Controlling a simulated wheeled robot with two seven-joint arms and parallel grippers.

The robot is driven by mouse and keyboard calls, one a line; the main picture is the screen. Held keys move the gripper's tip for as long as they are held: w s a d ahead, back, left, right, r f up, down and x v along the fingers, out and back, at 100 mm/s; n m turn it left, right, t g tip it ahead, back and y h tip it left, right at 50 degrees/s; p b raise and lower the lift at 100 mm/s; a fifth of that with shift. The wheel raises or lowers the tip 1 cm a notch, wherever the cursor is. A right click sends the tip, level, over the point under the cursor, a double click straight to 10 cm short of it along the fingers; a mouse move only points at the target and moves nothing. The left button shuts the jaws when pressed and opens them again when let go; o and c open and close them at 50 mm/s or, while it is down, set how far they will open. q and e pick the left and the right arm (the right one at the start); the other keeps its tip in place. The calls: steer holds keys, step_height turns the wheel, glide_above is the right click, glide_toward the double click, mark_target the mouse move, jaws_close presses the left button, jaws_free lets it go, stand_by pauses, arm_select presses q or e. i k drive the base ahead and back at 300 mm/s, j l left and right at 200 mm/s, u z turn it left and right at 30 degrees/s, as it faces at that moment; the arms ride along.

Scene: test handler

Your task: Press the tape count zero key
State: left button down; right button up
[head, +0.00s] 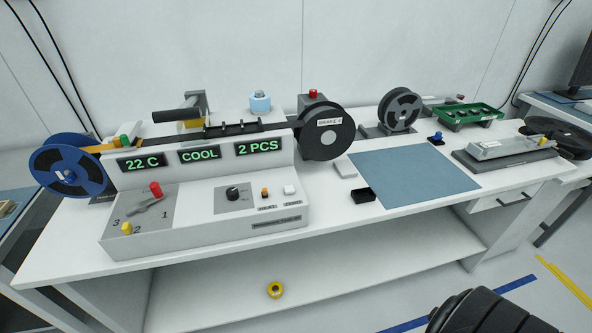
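The test handler (205,228) is a pale machine on the bench with three green displays. They read 22 C, COOL and 2 PCS (258,148). A small square white key (289,190) stands at the right of its sloped front panel, above a label too small to read surely. It looks like the count zero key. An orange key (265,193) is just left of it, and a black knob (232,193) is further left. Nothing covers the white key. Neither of my grippers is in view.
A lever with a red knob (155,189) is at the panel's left, near numbers 1 to 3. A blue reel (65,168) and a dark reel (327,132) flank the handler. A blue mat (413,174) and small black box (363,196) lie to the right. Room before the panel is clear.

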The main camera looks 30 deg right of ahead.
mark_target(290, 190)
steer(key=l, duration=1.1)
steer(key=l+u, duration=0.15)
steer(key=l, duration=1)
steer(key=k, duration=0.1)
